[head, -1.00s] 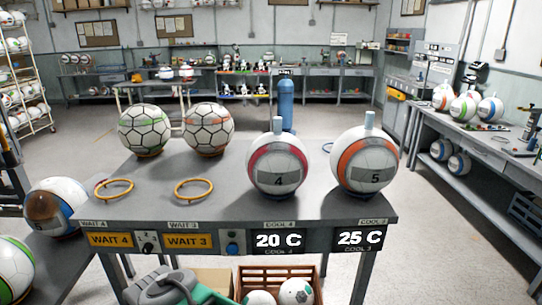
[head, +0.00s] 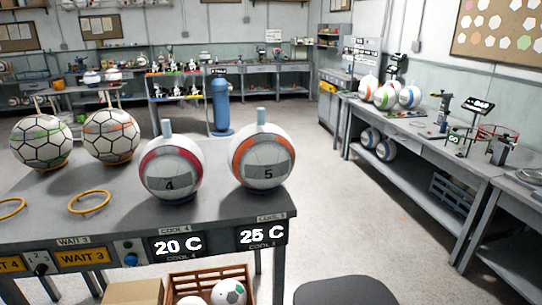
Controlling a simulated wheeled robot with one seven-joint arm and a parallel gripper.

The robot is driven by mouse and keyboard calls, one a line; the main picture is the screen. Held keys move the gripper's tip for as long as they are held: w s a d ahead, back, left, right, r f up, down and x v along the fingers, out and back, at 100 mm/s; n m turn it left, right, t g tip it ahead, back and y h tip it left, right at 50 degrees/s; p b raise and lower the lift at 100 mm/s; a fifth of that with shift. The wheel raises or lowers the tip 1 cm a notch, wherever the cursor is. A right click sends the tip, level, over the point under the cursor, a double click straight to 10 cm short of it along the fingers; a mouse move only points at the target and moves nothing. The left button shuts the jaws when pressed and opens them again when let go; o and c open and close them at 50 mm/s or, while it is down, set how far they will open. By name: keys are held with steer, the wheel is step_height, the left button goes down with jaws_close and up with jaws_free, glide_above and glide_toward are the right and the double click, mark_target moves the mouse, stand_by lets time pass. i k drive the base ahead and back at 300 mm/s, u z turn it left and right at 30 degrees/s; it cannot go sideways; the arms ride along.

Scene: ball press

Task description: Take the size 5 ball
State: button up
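The size 5 ball (head: 262,158) is white with an orange band and a grey panel marked "5". It sits at the right end of the grey table (head: 110,215), above the COOL place whose display (head: 262,235) reads 25 C. A pale blue plug stands up from its top. The ball marked "4" (head: 171,170), with a crimson band, sits just left of it, above a display (head: 178,245) reading 20 C. My gripper is not in the head view.
Two hexagon-patterned balls (head: 111,136) and empty orange rings (head: 89,202) are on the table's left part. A crate of balls (head: 215,288) and a dark rounded seat-like object (head: 343,291) stand in front. Open floor (head: 350,210) separates the table from the right bench (head: 430,140).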

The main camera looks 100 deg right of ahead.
mark_target(262, 155)
steer(key=k, duration=0.4)
steer(key=z, duration=0.8)
